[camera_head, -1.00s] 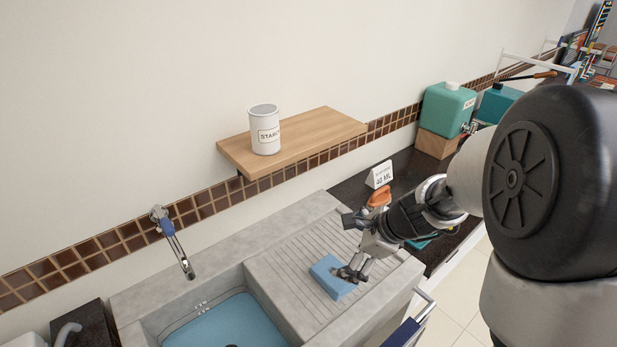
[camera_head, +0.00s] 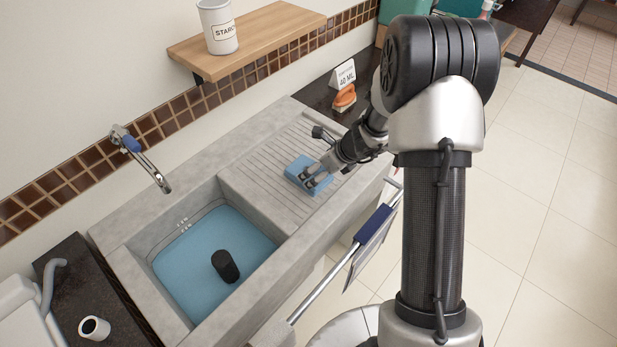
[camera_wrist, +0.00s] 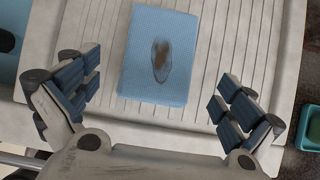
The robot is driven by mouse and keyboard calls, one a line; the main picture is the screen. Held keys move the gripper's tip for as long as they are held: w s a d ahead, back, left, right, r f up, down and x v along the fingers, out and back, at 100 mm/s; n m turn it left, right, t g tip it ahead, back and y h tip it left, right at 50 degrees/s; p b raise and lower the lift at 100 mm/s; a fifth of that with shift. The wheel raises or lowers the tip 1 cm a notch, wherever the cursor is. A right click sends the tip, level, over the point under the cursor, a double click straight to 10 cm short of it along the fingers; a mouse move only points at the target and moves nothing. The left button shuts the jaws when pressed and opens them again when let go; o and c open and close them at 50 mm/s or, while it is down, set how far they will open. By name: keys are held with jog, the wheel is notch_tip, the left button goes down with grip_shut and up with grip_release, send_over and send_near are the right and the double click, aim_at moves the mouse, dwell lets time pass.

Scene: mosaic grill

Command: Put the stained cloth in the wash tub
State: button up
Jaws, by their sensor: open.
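The stained cloth (camera_wrist: 160,62) is light blue with a dark brown stain. It lies on the ridged drainboard, and it also shows in the head view (camera_head: 303,176) at my fingertips. My gripper (camera_wrist: 155,95) is open, its two fingers spread on either side of the cloth's near end, with nothing held. In the head view my gripper (camera_head: 313,178) is over the cloth; whether it touches cannot be told. The wash tub (camera_head: 208,250) is a concrete basin left of the drainboard, with blue water and a dark cylinder (camera_head: 226,266) in it.
A faucet (camera_head: 142,160) hangs over the tub's back. A rail with a blue section (camera_head: 373,224) runs along the front edge. A shelf (camera_head: 250,40) holds a starch can (camera_head: 217,27). An orange-handled brush (camera_head: 344,97) and a 40 ML sign (camera_head: 343,75) stand behind my gripper.

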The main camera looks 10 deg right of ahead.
jog(key=x, duration=0.2)
jog(key=b+x, duration=0.1)
jog(key=x, duration=0.2)
jog(key=shift+w+a+f+b, duration=0.1)
jog(key=shift+w+a+b, duration=0.2)
jog(key=shift+w+a, duration=0.15)
jog(key=shift+c, duration=0.4)
jog(key=c, duration=1)
